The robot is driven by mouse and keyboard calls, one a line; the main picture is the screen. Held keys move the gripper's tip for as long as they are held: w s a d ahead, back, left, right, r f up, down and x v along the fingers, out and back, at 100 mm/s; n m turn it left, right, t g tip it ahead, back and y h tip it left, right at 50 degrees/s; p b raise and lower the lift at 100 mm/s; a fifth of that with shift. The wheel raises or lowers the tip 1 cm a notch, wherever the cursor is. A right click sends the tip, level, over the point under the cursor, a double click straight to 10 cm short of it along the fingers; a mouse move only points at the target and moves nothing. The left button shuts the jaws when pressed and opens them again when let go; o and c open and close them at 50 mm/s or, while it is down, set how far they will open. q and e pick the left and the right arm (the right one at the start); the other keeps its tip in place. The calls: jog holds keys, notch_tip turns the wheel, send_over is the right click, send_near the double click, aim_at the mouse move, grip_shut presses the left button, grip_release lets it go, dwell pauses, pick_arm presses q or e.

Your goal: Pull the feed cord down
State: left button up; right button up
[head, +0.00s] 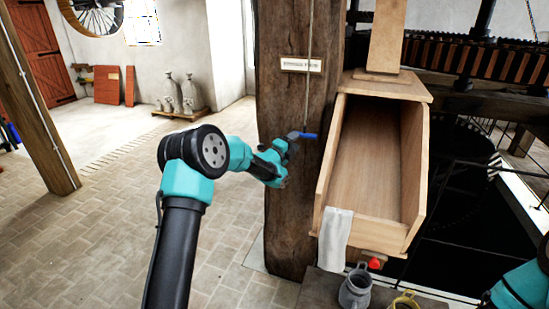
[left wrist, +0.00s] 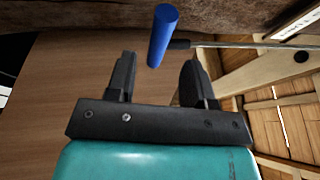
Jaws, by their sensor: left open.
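The feed cord (head: 307,80) hangs down the front of a thick wooden post, past a small label plate. A blue handle (head: 309,136) is at its lower end. My left gripper (head: 294,139) is at the handle, in front of the post. In the left wrist view my left gripper (left wrist: 157,75) is open, and the blue handle (left wrist: 162,35) lies at the gap between the fingertips, not clasped. The cord (left wrist: 245,45) runs off to the right there, with a dark ferrule at the handle. My right gripper is out of view; only part of my right arm shows.
A wooden chute (head: 370,165) stands just right of the handle, with a pale cloth (head: 335,238) over its front edge. Below it are a grey jug (head: 355,288) and a red knob (head: 375,263). Gears and a dark pit lie right. Open brick floor (head: 100,220) lies left.

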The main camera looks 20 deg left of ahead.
pick_arm(q)
jog(key=v, duration=1.1)
jog(key=shift+s+a+f, duration=0.1)
jog(key=s+d+f+n+g+y, duration=0.1)
jog(key=s+d+f+n+g, duration=0.2)
jog(key=f, duration=0.5)
jog(key=s+f+n+g+y, duration=0.1)
jog(key=s+f+n+g, duration=0.1)
jog(key=s+f+n, duration=0.55)
jog(key=s+d+f+n+g+y, duration=0.1)
jog(key=s+d+f+n+g, duration=0.15)
jog(key=f, duration=0.75)
jog(key=s+d+f+n+g, duration=0.1)
jog(key=s+f+n+g, duration=0.2)
jog(key=s, duration=0.6)
jog(key=s+d+f+n+g, duration=0.2)
jog(key=s+f+n+g, duration=0.2)
jog(key=s, duration=0.4)
jog(key=s+d+f+n+g, duration=0.1)
jog(key=s+f+n+g, duration=0.2)
jog(key=s, duration=0.6)
notch_tip(320, 180, down, 3)
jog(key=shift+s+d+r+n, duration=0.1)
jog(key=shift+s+d+n, duration=0.2)
jog(key=shift+n, duration=0.6)
